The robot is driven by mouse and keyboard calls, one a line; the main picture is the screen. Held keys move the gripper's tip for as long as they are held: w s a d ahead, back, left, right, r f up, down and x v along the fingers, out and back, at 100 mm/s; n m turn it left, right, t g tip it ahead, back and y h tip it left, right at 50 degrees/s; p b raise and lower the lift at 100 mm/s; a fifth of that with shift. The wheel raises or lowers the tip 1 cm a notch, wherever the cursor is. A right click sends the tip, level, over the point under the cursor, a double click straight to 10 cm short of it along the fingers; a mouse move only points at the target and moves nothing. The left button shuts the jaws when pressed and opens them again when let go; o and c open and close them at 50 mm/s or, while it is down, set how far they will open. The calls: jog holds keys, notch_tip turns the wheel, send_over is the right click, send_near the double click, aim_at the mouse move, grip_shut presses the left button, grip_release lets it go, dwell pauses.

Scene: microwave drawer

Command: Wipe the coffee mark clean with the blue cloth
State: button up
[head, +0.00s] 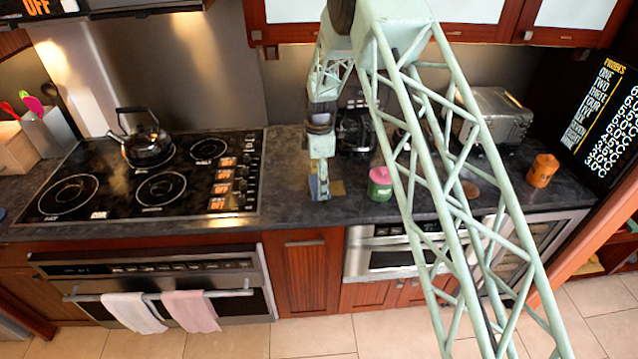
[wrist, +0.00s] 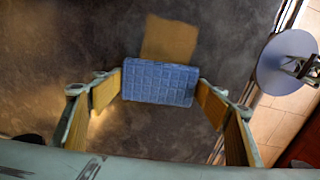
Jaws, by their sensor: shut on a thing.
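The blue cloth (wrist: 160,82) is a folded, quilted block between the two fingers of my gripper (wrist: 161,88) in the wrist view. My gripper (head: 319,190) is shut on it, low over the dark counter between the stove and the green pot in the head view. I cannot tell whether the cloth touches the counter. A tan square patch (wrist: 168,38) lies just beyond the cloth, and it also shows in the head view (head: 338,188) right of my gripper. A brown round patch (head: 472,190), partly behind my arm, looks like the coffee mark, but I cannot be sure.
A green and pink pot (head: 380,184) stands right of my gripper. A coffee maker (head: 354,130) is behind it. The stove (head: 150,180) with a kettle (head: 147,146) is at left. A toaster oven (head: 495,116) and an orange canister (head: 542,170) are at right.

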aim_at(340, 188)
jog(key=shift+d+f, duration=0.1)
jog(key=shift+d, duration=0.05)
dwell(0.3)
jog(key=shift+w+d+b, duration=0.15)
jog(key=shift+d+b, duration=0.15)
jog(key=shift+d, duration=0.55)
jog(key=shift+d, duration=0.1)
jog(key=shift+w+d+b, duration=0.1)
jog(key=shift+d+b, duration=0.2)
jog(key=shift+d, duration=0.6)
jog(key=shift+d+f, duration=0.1)
jog(key=shift+d, duration=0.05)
jog(key=shift+w+d, duration=0.1)
jog(key=shift+d, duration=0.85)
jog(key=shift+w+d, duration=0.1)
jog(key=shift+d, duration=0.05)
jog(key=shift+w+d+r+b, duration=0.1)
jog(key=shift+d+b, duration=0.1)
jog(key=shift+d, duration=0.15)
jog(key=shift+d+r+b, duration=0.1)
jog(key=shift+d+b, duration=0.05)
jog(key=shift+d, duration=0.2)
